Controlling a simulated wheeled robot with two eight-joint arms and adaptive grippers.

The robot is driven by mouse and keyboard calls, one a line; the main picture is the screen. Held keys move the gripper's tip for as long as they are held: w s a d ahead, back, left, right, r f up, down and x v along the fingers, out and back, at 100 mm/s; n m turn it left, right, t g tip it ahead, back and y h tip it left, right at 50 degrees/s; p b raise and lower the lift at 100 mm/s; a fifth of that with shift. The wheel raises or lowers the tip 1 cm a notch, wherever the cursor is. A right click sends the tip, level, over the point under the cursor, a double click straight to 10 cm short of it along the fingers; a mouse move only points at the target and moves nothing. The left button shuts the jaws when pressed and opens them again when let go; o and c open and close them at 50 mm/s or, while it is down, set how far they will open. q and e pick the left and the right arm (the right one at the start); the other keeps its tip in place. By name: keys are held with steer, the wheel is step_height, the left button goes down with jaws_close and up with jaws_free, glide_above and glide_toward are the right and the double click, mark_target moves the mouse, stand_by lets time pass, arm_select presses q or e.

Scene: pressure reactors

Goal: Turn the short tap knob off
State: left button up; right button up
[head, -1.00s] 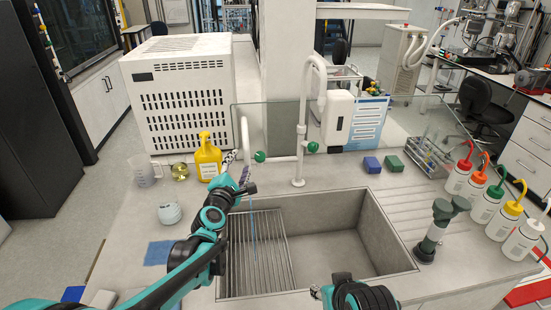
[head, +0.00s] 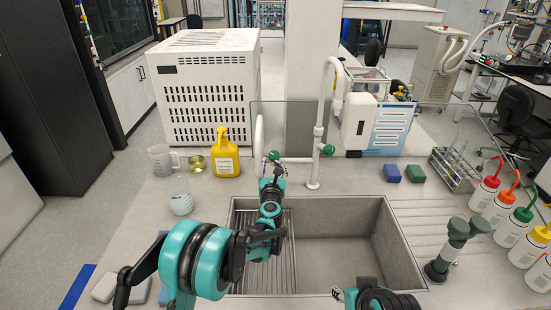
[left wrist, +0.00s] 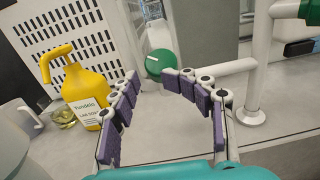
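The short tap (head: 259,135) is a white pipe behind the sink, with a round green knob (head: 273,155). My left gripper (head: 272,172) is in front of this knob, and the arm hides part of the tap. In the left wrist view the green knob (left wrist: 160,63) shows just beyond the purple-padded fingers (left wrist: 168,90), which are spread with nothing between them. I see no clear contact. The taller tap (head: 322,120) stands to the right with its own green knob (head: 328,150). My right gripper (head: 340,293) is partly cut off at the bottom edge, and its opening is unclear.
A yellow bottle (head: 225,158) and a beaker (head: 162,160) stand left of the taps. The sink (head: 390,235) lies below, with a glass panel (head: 262,115) behind the taps. Wash bottles (head: 497,208) and a green-topped stand (head: 447,250) are at right.

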mark_target(274, 157)
arm_select(q)
steer(key=w, duration=0.4)
steer(key=shift+d+f+b, duration=0.1)
steer(key=shift+d+b, duration=0.2)
steer(key=shift+b, duration=0.1)
steer(key=shift+w+a, duration=0.25)
steer(key=shift+w, duration=0.3)
steer(key=shift+c, duration=0.2)
